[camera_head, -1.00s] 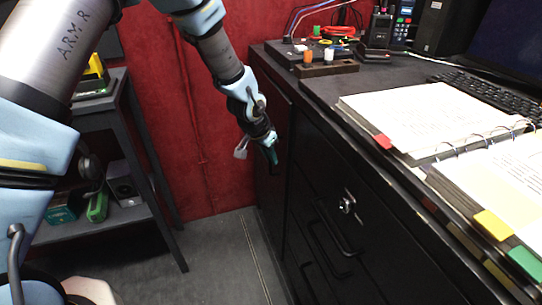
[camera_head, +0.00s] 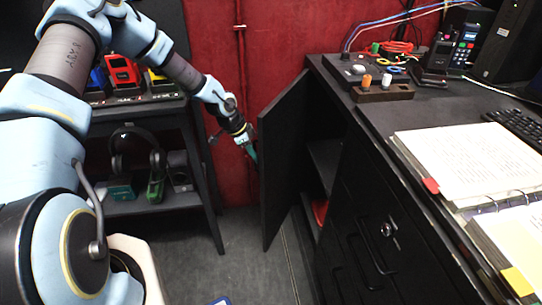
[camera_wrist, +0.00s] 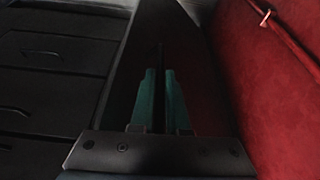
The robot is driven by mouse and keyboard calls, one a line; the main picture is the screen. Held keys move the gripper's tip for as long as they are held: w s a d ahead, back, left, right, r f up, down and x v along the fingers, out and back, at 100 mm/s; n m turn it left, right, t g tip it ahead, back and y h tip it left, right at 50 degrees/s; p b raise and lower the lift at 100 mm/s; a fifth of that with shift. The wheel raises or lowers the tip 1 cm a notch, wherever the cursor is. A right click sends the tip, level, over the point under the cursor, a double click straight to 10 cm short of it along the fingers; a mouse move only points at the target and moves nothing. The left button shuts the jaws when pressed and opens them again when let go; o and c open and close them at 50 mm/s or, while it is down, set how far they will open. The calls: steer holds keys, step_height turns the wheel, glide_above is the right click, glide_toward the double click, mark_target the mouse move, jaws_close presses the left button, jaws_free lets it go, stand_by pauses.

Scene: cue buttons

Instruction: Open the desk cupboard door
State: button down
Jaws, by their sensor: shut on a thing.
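The black desk cupboard door (camera_head: 284,160) stands swung well open on the left end of the desk in the head view. Behind it the cupboard's dark inside shows, with a shelf (camera_head: 324,160) and something red (camera_head: 319,212) low down. My gripper (camera_head: 252,158) is at the door's outer face, toward the red wall. In the wrist view my gripper's two teal fingers (camera_wrist: 158,95) are close together at the dark door (camera_wrist: 190,60). They are shut on the door's handle, which is too dark and covered to make out.
A black shelf unit (camera_head: 205,170) with headphones and small devices stands left of the door. The red wall (camera_head: 290,50) is close behind. Desk drawers (camera_head: 365,235) with handles lie right of the cupboard. Grey floor (camera_head: 245,262) is free below the door.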

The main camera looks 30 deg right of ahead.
steer(key=shift+w+a, duration=0.3)
steer(key=shift+w, duration=0.5)
steer(key=shift+w+a, duration=0.35)
steer(key=shift+w, duration=0.4)
steer(key=shift+w+a, duration=0.3)
steer(key=shift+w, duration=0.5)
steer(key=c, duration=0.9)
jaws_free()
step_height(320, 180, up, 10)
steer(key=shift+d+r+b, duration=0.1)
steer(key=shift+b, duration=0.85)
steer(key=shift+c, duration=0.2)
